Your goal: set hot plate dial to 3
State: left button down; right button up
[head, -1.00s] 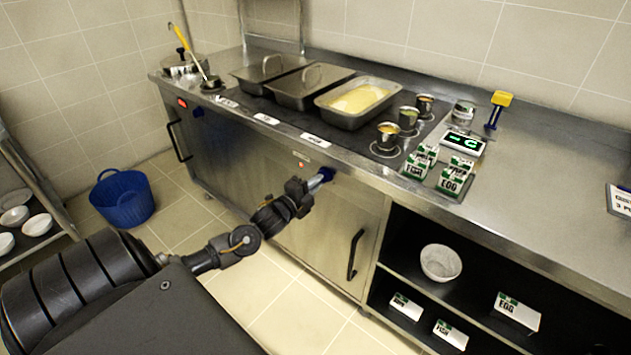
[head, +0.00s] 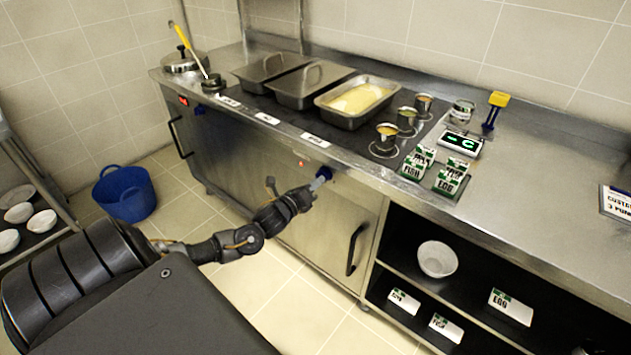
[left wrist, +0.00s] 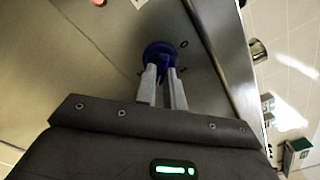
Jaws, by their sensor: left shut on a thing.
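The blue hot plate dial (head: 326,173) is on the front panel of the steel counter, below the counter edge. It also shows in the left wrist view (left wrist: 160,55). My left gripper (head: 319,182) reaches it from the front, and its two pale fingers (left wrist: 163,82) are shut on the dial's grip. The fingers hide part of the dial, and I cannot read its setting. A small orange light (head: 301,163) shows on the panel left of the dial. My right gripper is not in view.
Pans (head: 352,103) and several small cups stand on the hot counter top above. A digital display (head: 462,144) and several labelled cartons (head: 450,178) are to the right. A cupboard handle (head: 355,250) sticks out below the dial. A blue bucket (head: 124,194) stands on the floor.

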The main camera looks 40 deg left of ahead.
pick_arm(q)
jog(key=shift+a+f+m+p, duration=0.1)
jog(key=shift+m+p, duration=1.25)
jog(key=shift+m, duration=2.75)
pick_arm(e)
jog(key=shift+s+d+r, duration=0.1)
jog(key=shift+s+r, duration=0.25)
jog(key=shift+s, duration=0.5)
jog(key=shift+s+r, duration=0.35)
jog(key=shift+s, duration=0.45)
pick_arm(q)
jog(key=c, duration=1.5)
grip_release()
